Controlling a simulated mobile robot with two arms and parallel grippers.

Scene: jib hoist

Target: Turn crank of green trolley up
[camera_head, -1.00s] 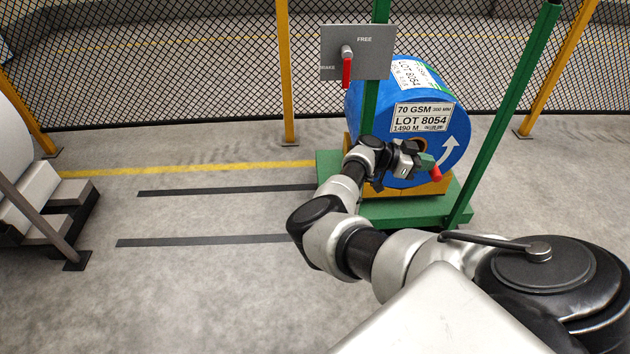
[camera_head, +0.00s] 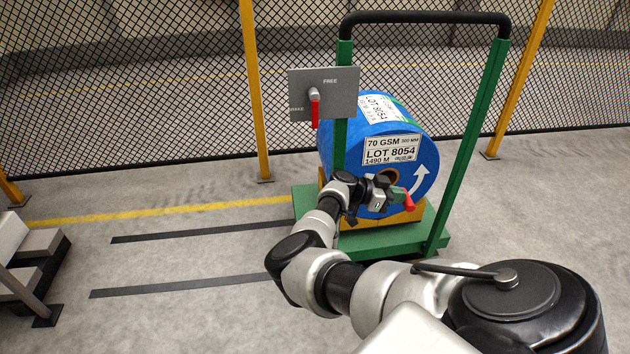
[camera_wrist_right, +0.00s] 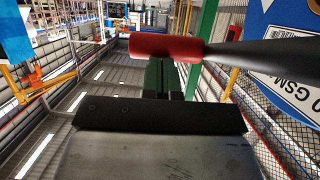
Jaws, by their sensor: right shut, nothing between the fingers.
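The green trolley (camera_head: 380,243) stands ahead on the floor and carries a blue roll (camera_head: 345,153) with white labels. A red grip (camera_head: 417,180) shows in front of the roll's lower right side. In the right wrist view the red grip (camera_wrist_right: 165,46) sits on the end of a dark rod (camera_wrist_right: 262,58) that comes from the right. My right gripper (camera_head: 397,192) is right by the red grip. Its green fingers (camera_wrist_right: 160,76) are shut and empty, just below the grip in the wrist view; I cannot tell whether they touch. My left gripper is not in view.
A grey panel (camera_head: 340,98) marked FREE, with a red-handled lever (camera_head: 315,110) pointing down, is fixed to the trolley's left post. Its right green post (camera_head: 470,140) rises close beside the arm. A mesh fence (camera_head: 170,110) stands behind.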

